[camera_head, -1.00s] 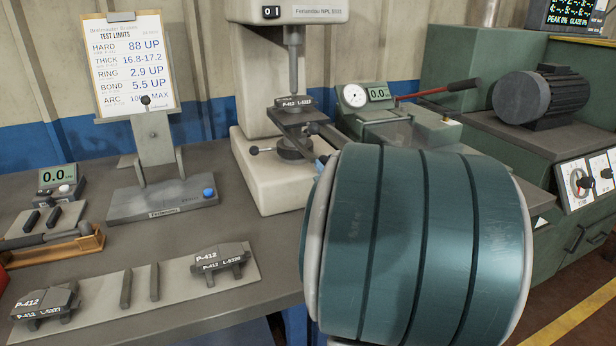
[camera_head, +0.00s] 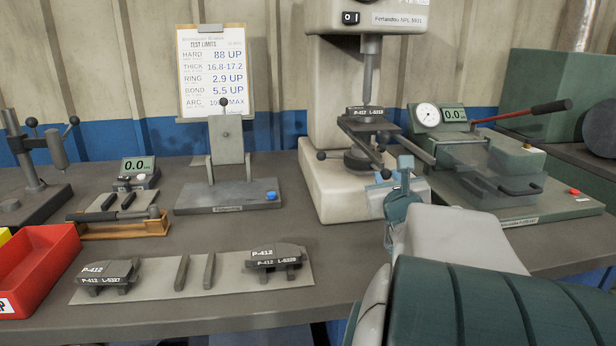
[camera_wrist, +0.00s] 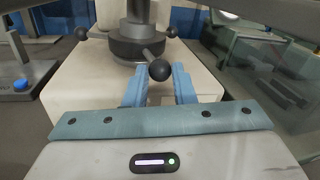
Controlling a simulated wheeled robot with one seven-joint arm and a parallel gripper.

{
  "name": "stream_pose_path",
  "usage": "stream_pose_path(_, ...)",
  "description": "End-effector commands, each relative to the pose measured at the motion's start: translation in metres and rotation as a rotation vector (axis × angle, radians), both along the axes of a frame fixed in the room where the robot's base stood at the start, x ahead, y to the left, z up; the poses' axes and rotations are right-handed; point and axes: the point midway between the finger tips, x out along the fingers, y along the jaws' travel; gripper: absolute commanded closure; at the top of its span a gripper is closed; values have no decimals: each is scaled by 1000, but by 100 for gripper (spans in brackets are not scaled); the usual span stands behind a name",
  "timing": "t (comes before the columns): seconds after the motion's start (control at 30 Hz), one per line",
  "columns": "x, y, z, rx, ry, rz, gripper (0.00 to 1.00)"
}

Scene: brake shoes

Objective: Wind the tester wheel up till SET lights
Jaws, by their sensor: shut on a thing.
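The tester (camera_head: 325,185) is a cream press with a dark plunger above a brake shoe (camera_head: 366,113) on its anvil. The tester wheel (camera_head: 362,161) is a dark hub under the anvil with ball-ended spokes; it also shows in the wrist view (camera_wrist: 137,46). My gripper (camera_head: 394,177) is at the wheel's front right. In the wrist view its two blue fingers (camera_wrist: 159,84) stand on either side of a black ball knob (camera_wrist: 159,70), shut on it. A small 0/1 panel (camera_head: 351,18) is on the tester's head. I cannot make out a SET light.
Left of the tester stand a lever fixture (camera_head: 228,195) and a limits card (camera_head: 212,70). A green gauge bench (camera_head: 500,180) with a red-handled lever is close on the right. Brake shoes lie on a pale board (camera_head: 160,275) in front, beside a red bin (camera_head: 38,270).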

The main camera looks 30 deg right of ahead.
Motion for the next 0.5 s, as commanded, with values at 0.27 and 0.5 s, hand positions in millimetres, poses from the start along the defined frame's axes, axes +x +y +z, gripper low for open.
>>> stream_pose_path(0.27, 0, 0, 0, 0, -1, 1, 55)
stream_pose_path(0.5, -4, 3, 1, 0, -1, 1, 55)
